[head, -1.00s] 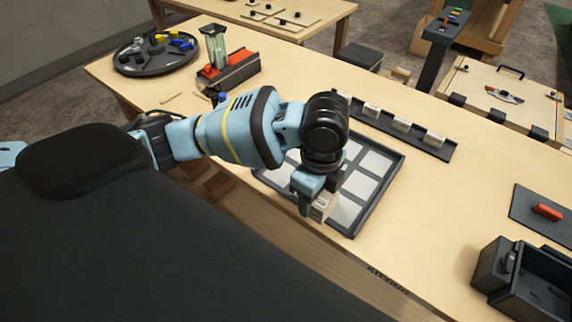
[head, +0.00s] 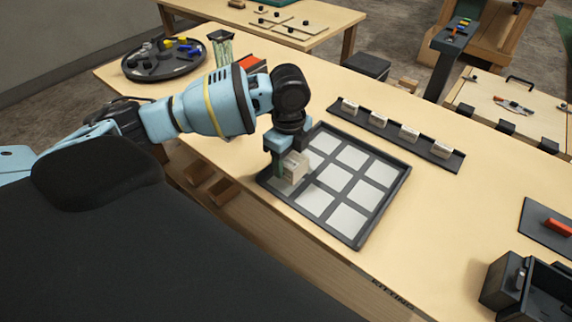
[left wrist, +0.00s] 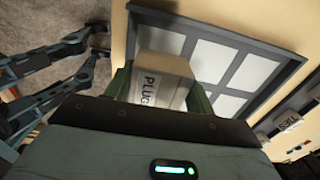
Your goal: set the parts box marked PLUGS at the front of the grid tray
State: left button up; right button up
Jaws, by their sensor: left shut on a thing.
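The parts box (head: 293,168) is a small light cardboard box. In the left wrist view the box (left wrist: 160,82) shows the letters "PLUG", the rest cut off by a finger. My left gripper (head: 285,165) is shut on it, with green fingers on both sides. The box is at the front-left corner of the grid tray (head: 378,210), a dark-rimmed tray with pale square cells. I cannot tell whether the box touches the tray floor. The cells that show are empty. The tray also shows in the left wrist view (left wrist: 262,42). My right gripper is not in view.
A dark rack (head: 374,125) with several small white labelled boxes stands behind the tray. A round dark tray (head: 165,60) of coloured parts is at the far left. A black bin (head: 530,290) and an orange piece (head: 558,228) are at the right.

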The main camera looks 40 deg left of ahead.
aim_at(286, 166)
pick_arm(q)
jog(key=shift+w+a, duration=0.15)
jog(key=shift+a, duration=0.1)
jog(key=f, duration=0.3)
jog(key=shift+w+a, duration=0.15)
jog(key=shift+a, duration=0.2)
jog(key=shift+f, duration=0.25)
jog(key=shift+f, duration=0.15)
jog(key=o, duration=1)
notch_tip(286, 166, up, 12)
jog(key=shift+r+p, duration=0.1)
jog(key=shift+p, duration=0.35)
